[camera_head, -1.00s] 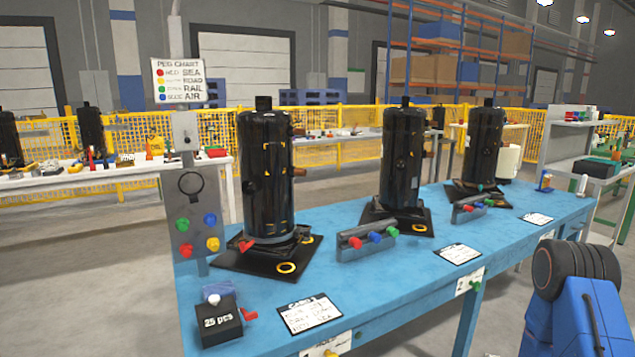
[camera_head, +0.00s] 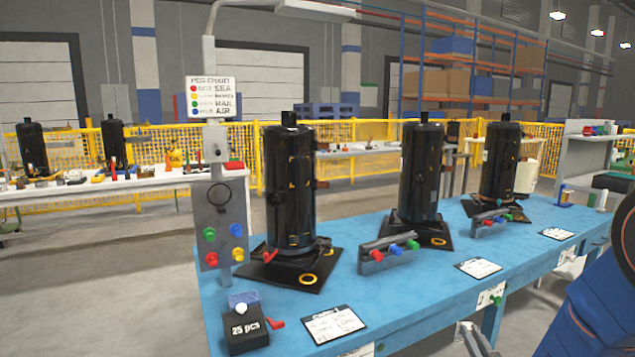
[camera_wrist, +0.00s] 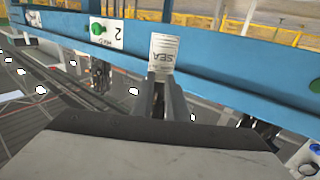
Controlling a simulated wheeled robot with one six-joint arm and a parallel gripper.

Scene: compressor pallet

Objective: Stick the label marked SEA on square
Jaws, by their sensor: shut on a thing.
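A white label printed SEA (camera_wrist: 163,50) shows in the wrist view between the tips of my gripper (camera_wrist: 161,80). My gripper is shut on its lower end, and the label stands out in front of the fingers. Behind it is the blue table edge. In the head view, yellow corner marks (camera_head: 293,187) outline a square on the front of the nearest black compressor (camera_head: 291,225). The label is not in clear sight in the head view. A blue part of my arm fills the lower right there.
The blue table (camera_head: 415,285) carries two more black compressors (camera_head: 422,170) (camera_head: 503,160) on pallets. A peg rack (camera_head: 388,252), a black box marked 25 pcs (camera_head: 246,332) and a card (camera_head: 333,324) lie along its front. The peg chart (camera_head: 215,97) stands at left.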

